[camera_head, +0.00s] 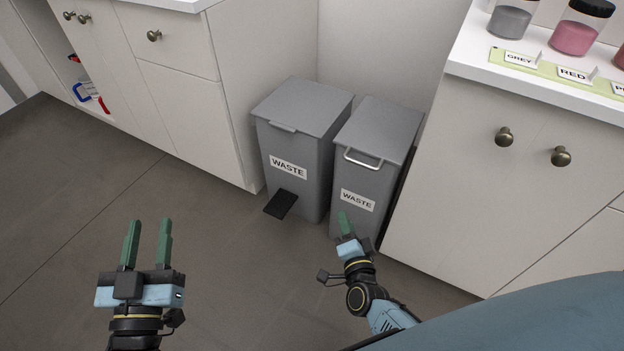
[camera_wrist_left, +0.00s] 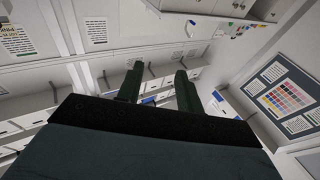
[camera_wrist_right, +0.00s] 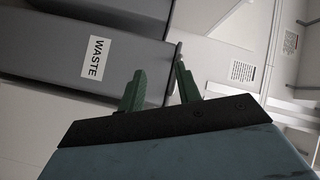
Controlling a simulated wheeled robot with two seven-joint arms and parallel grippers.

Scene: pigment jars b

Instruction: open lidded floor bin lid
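Two grey floor bins stand side by side, both labelled WASTE and both with lids down. The right bin (camera_head: 365,180) has a bar handle (camera_head: 363,160) at the front of its lid. The left bin (camera_head: 297,150) has a black foot pedal (camera_head: 281,204) and a small lip on its lid. My right gripper (camera_head: 345,222) is in front of the right bin, below its handle; its fingers overlap in the head view, but the right wrist view (camera_wrist_right: 159,72) shows them apart and empty. My left gripper (camera_head: 150,230) is open and empty over the floor at the left.
White cabinets stand close on both sides of the bins; the right one (camera_head: 480,190) is near the right bin. Pigment jars (camera_head: 577,27) and name cards stand on its counter. The floor (camera_head: 90,200) at the left is clear.

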